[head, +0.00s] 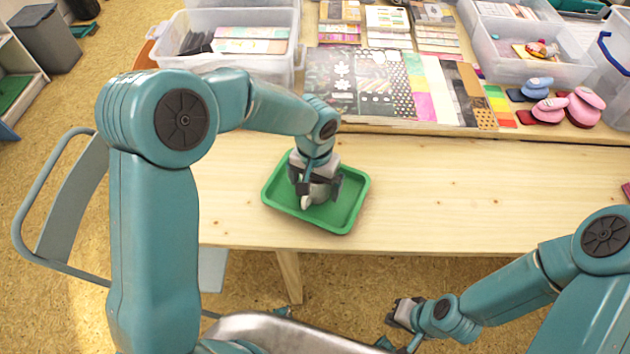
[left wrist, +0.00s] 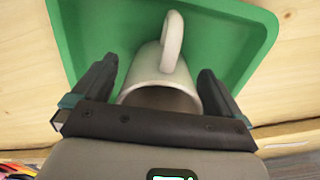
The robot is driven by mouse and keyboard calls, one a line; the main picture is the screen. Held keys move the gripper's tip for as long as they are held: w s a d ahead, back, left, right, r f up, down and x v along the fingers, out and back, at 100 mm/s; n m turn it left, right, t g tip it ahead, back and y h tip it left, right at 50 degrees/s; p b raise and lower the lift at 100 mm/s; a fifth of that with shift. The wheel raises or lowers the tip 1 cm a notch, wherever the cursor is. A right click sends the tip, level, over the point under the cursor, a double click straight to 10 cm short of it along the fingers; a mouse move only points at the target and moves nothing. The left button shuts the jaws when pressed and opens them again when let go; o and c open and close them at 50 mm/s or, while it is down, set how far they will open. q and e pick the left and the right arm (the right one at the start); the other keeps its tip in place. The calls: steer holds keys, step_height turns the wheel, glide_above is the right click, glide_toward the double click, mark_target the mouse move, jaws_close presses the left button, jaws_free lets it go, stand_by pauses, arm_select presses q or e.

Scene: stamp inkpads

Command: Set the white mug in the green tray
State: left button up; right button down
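The green tray (head: 348,212) lies on the wooden table near its front edge. The white mug (head: 320,192) is in the tray, partly hidden by my left gripper (head: 320,188). In the left wrist view the mug (left wrist: 157,78) sits over the tray floor (left wrist: 225,38), its rim facing the gripper and its handle toward the far side. My left gripper's fingers (left wrist: 158,72) stand on either side of the mug, spread, with narrow gaps showing. My right gripper (head: 402,313) is low in front of the table, away from the mug; its fingers are too small to read.
Clear plastic bins (head: 232,52) stand at the back left and back right (head: 525,55). Patterned paper sheets (head: 370,85) cover the back middle. Pink and blue stampers (head: 583,105) stand at the right back. The table right of the tray is bare (head: 460,185).

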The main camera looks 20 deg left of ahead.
arm_select(q)
step_height(320, 180, up, 12)
steer(key=p, duration=0.1)
steer(key=shift+r, duration=0.2)
steer(key=shift+s+f, duration=0.1)
stand_by(0.6)
